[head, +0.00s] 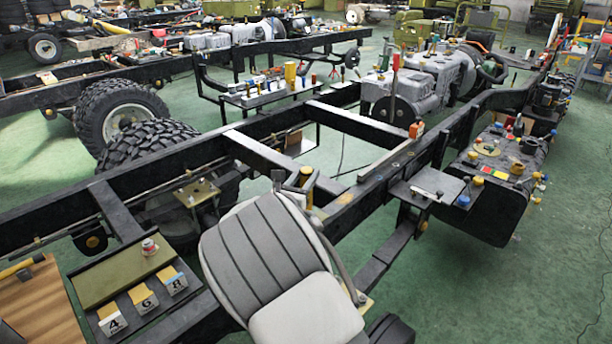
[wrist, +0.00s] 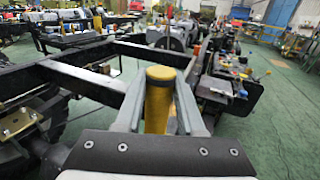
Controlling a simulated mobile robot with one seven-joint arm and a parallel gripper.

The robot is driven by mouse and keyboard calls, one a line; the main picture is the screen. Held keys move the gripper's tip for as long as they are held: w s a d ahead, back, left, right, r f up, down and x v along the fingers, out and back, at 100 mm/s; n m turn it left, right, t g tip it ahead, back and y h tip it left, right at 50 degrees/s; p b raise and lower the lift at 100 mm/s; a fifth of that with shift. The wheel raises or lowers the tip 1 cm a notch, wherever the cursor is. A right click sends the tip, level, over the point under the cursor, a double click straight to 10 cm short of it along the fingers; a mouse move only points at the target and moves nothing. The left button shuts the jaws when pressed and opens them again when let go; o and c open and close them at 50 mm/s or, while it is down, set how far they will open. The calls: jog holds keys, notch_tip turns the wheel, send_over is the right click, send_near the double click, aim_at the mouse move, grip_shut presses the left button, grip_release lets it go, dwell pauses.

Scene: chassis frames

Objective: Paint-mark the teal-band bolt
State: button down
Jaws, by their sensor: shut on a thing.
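My gripper (wrist: 160,103) is shut on an upright yellow cylinder (wrist: 158,105), with one grey finger on each side of it. I cannot make out a teal band on any bolt. Several small upright pieces stand on a dark shelf (head: 259,101) across the frame, too small to tell apart.
Black chassis rails (head: 385,178) and a cross beam (head: 355,124) surround open gaps. A dark tank (head: 500,205) with coloured caps lies to the right. Number cards (head: 143,298) stand at lower left. Green floor (head: 500,285) is clear at lower right.

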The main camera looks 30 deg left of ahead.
jog(key=shift+f, duration=0.35)
dwell(0.3)
jog(key=shift+r, duration=0.15)
jog(key=shift+r+p, duration=0.4)
jog(key=shift+r, duration=0.45)
jog(key=shift+r+p, duration=1.55)
jog(key=shift+r, duration=0.95)
